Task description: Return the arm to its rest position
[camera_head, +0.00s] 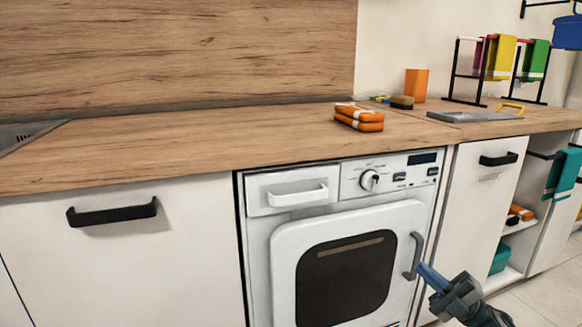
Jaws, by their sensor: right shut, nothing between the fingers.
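My right gripper (430,276) shows at the lower right, with its blue fingers together and nothing between them. Its fingertips are close to the lower end of the grey door handle (414,256) of the white washing machine (286,238). I cannot tell whether they touch the handle. My left gripper is not in view.
Folded orange cloths (359,118) lie on the wooden worktop (210,143). An open shelf (512,228) is right of the machine. The left worktop is clear.

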